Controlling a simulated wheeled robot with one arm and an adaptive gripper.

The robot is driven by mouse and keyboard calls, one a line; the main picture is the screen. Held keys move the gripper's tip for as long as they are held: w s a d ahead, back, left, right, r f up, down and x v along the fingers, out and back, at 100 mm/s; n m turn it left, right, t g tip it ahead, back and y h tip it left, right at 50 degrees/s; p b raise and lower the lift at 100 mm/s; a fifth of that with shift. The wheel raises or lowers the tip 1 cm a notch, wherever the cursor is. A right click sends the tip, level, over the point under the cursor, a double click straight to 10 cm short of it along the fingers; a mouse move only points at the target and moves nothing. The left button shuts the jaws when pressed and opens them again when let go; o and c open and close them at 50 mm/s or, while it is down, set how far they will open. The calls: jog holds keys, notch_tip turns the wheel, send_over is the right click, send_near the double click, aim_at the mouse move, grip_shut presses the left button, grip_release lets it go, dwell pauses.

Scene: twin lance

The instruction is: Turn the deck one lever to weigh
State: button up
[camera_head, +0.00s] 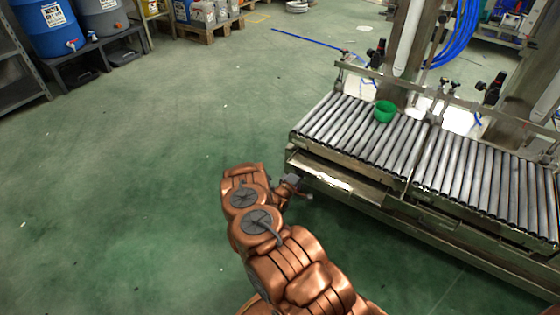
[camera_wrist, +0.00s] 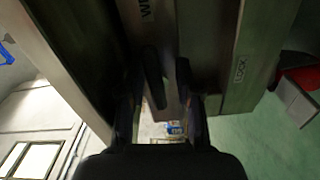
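The deck one lever (camera_wrist: 153,76) is a dark narrow bar in the wrist view, in shadow under the deck frame. It stands between the fingers of my gripper (camera_wrist: 160,88), which are apart, with a gap visible beside it. I cannot tell whether either finger touches it. A WEIGH label (camera_wrist: 147,10) is above the lever, and a LOCK label (camera_wrist: 240,69) is to its right. In the head view my gripper (camera_head: 293,182) is at the front left corner of the roller deck (camera_head: 340,172). The lever cannot be made out there.
Open green floor (camera_head: 130,180) lies to the left.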

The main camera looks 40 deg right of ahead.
jog(key=m+b, duration=0.1)
jog(key=m, duration=0.1)
jog(key=f+m, duration=0.1)
jog(key=m, duration=0.2)
jog(key=shift+w+b, duration=0.2)
jog(key=shift+b, duration=0.15)
jog(key=a+m+b, duration=0.7)
jog(key=a+m, duration=0.2)
jog(key=m, duration=0.3)
jog(key=w+a+r+n+t+y+p, duration=0.2)
jog(key=w+a+r+y+p, duration=0.7)
jog(key=a+r, duration=0.7)
jog(key=shift+w+r+n+t+y+p, duration=0.55)
jog(key=shift+w+p, duration=0.65)
jog(key=shift+w, duration=1.1)
jog(key=shift+r, duration=0.1)
